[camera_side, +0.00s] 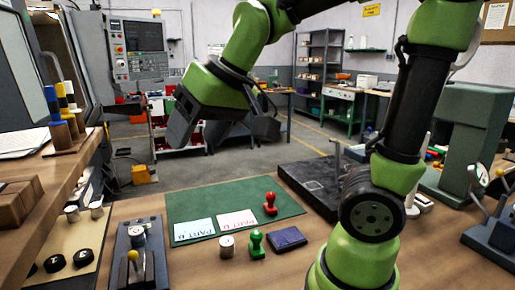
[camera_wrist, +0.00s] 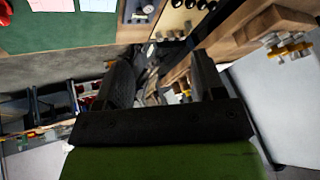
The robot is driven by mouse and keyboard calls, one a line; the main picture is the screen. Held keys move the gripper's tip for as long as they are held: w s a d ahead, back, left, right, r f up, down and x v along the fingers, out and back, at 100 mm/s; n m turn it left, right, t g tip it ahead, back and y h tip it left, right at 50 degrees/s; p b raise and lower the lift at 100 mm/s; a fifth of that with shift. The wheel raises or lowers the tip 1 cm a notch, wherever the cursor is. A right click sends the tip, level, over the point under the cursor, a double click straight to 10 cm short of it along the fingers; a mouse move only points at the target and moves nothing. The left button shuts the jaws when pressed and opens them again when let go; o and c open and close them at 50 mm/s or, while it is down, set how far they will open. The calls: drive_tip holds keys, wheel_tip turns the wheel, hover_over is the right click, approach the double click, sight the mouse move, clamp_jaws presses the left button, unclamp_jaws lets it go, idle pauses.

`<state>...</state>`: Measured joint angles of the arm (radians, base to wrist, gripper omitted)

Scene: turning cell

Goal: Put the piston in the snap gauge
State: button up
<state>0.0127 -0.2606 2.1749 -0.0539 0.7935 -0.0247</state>
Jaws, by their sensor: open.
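A short silver cylinder with dark bands (camera_side: 227,246), which looks like a piston, stands upright on the bench, left of the green-handled stamp. Two similar silver cylinders (camera_side: 72,213) stand on the beige mat at left. A blue-grey device with a round dial and levers (camera_side: 490,235), possibly the snap gauge, stands at the right edge, partly cut off.
A green mat (camera_side: 285,196) holds two labelled cards and a red stamp (camera_side: 270,203). A green stamp (camera_side: 257,244) and a dark blue pad (camera_side: 287,238) lie in front. A black plate (camera_side: 308,182) lies behind. Black discs (camera_side: 83,257) and a peg rack (camera_side: 65,140) are at left.

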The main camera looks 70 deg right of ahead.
drive_tip(key=s+a, duration=0.1)
drive_tip(key=s, duration=0.9)
drive_tip(key=shift+a+f+m+t+y, duration=0.25)
drive_tip(key=shift+f+m+t+y, duration=0.15)
